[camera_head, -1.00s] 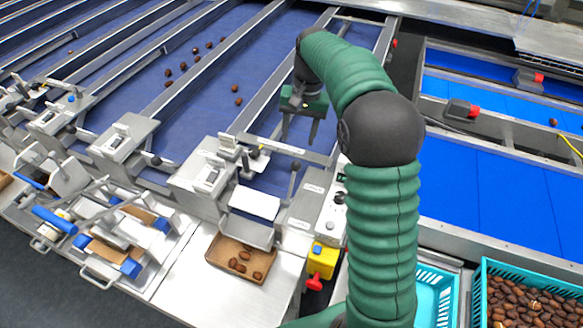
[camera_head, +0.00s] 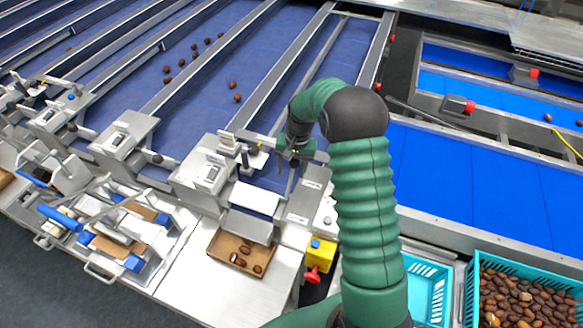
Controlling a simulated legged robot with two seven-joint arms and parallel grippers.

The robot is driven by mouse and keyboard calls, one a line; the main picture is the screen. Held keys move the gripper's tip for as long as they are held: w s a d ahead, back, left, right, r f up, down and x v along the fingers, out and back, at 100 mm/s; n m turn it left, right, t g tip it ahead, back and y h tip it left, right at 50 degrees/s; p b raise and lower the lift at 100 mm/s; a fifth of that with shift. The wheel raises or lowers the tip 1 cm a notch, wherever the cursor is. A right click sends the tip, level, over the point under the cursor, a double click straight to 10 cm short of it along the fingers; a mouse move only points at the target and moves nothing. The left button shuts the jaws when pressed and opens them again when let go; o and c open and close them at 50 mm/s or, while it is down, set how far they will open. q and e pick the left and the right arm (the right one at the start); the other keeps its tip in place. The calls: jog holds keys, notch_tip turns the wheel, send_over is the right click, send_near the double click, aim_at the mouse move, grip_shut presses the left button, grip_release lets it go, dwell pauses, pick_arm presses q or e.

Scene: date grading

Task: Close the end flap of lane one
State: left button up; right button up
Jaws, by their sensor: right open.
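Blue lanes between metal dividers run toward the near edge. The rightmost of this group, lane one as far as I can tell, has a metal crossbar (camera_head: 258,139) at its near end. Whether this is the end flap, and how far it stands open, I cannot tell. A metal chute with a pale plate (camera_head: 254,198) sits in front of that lane end. My right gripper (camera_head: 285,168) points down at the lane end, its open fingers close to the crossbar and lever there. Contact is unclear. My left gripper is out of view.
A cardboard tray (camera_head: 216,256) with several dates lies below the chute. A yellow box with a red knob (camera_head: 318,254) stands right of it. Turquoise crates (camera_head: 470,285) are at lower right. Other lane-end boxes (camera_head: 122,135) line the left.

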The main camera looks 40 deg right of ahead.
jog(key=shift+d+f, duration=0.15)
jog(key=shift+d, duration=0.25)
jog(key=c, duration=0.9)
grip_shut()
jog(key=shift+a, duration=0.1)
